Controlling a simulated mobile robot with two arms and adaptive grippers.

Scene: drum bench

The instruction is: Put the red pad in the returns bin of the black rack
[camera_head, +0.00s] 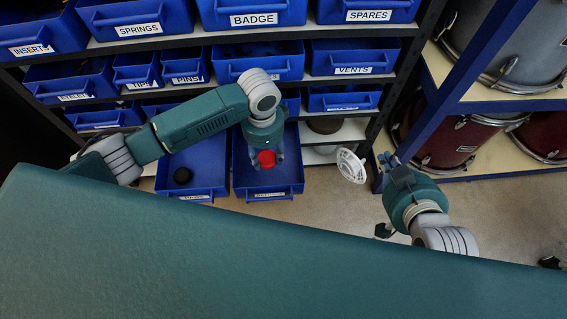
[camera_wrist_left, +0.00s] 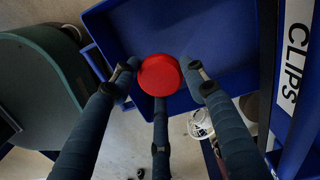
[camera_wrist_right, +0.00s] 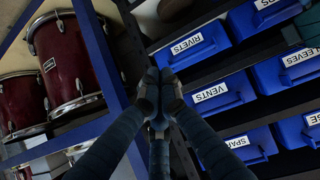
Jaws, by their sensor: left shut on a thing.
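The red pad (camera_head: 266,159) is a small red disc. My left gripper (camera_head: 264,150) is shut on it, and the pad also shows between the fingers in the left wrist view (camera_wrist_left: 160,75). In the head view it appears over a pulled-out blue bin (camera_head: 267,182) low on the black rack (camera_head: 405,75). In the left wrist view the pad overlaps the edge of a blue bin (camera_wrist_left: 215,40). The bin's front label is too small to read. My right gripper (camera_head: 388,162) is away to the right of the rack, its fingertips together and empty in the right wrist view (camera_wrist_right: 160,88).
Another pulled-out blue bin (camera_head: 205,165) stands beside it, with a black disc (camera_head: 182,175) inside. Labelled bins fill the shelves above. A white round openwork object (camera_head: 351,166) is near my right gripper. Drums (camera_head: 450,140) stand on a blue-framed shelf at right.

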